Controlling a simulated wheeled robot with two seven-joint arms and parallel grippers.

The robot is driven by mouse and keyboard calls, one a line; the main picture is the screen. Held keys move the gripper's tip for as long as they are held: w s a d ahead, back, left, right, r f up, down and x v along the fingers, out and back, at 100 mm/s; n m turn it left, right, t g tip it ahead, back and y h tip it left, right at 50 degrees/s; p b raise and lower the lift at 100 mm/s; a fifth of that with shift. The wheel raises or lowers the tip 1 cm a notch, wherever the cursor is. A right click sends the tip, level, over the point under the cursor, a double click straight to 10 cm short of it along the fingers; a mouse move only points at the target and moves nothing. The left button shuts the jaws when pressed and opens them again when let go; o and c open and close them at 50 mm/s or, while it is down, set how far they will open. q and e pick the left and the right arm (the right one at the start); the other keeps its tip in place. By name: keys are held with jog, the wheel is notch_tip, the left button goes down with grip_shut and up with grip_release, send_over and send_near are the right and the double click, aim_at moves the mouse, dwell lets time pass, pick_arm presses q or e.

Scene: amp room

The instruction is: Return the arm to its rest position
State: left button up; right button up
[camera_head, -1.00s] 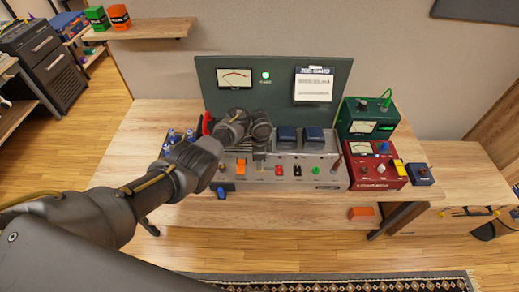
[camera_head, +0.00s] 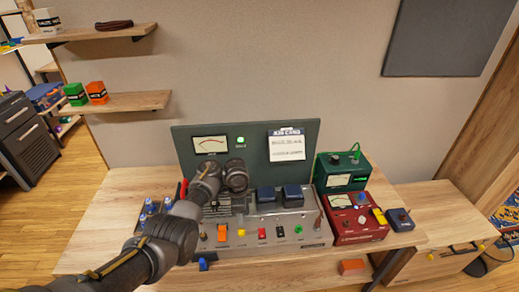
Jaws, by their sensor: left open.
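My left arm (camera_head: 165,240) comes in from the lower left and reaches over the left part of the grey amp chassis (camera_head: 275,228). Its wrist hangs in front of the green back panel (camera_head: 246,135). My left gripper (camera_head: 226,207) points down beneath the wrist, over the chassis; it is open, and its fingers are small and partly hidden by the arm. I cannot tell whether they touch anything. My right gripper is out of view.
Dark blue blocks (camera_head: 278,198) stand on the chassis right of my wrist. A green meter box (camera_head: 342,172) and red meter box (camera_head: 354,222) stand at right. Small blue-topped parts (camera_head: 150,212) are left of the chassis. Wall shelves (camera_head: 125,102) hang upper left.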

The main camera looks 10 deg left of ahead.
pick_arm(q)
jog(key=s+a+f+n+t, duration=0.1)
jog(key=s+a+f+n, duration=0.2)
jog(key=s+f, duration=0.3)
jog(key=s+a+f+n+t, duration=0.1)
jog(key=s+a+f+n, duration=0.25)
jog(key=s, duration=0.55)
jog(key=s+a+r+n+t, duration=0.1)
jog(key=s+r+n, duration=0.3)
jog(key=s, duration=0.8)
jog(key=s+a+r+n+t, duration=0.1)
jog(key=s+r+n, duration=0.2)
jog(key=s+r, duration=0.55)
jog(key=s+f+g+b, duration=0.3)
jog(key=f+b, duration=0.5)
jog(key=f, duration=2.8)
jog(key=s+a+f+b, duration=0.1)
jog(key=s+f+b, duration=0.2)
jog(key=s+f, duration=0.5)
jog(key=s+a+f+b, duration=0.2)
jog(key=s+f, duration=0.7)
jog(key=f, duration=0.5)
jog(key=shift+s+f+b, duration=0.2)
jog(key=shift+s+b, duration=0.1)
jog(key=shift+b, duration=0.25)
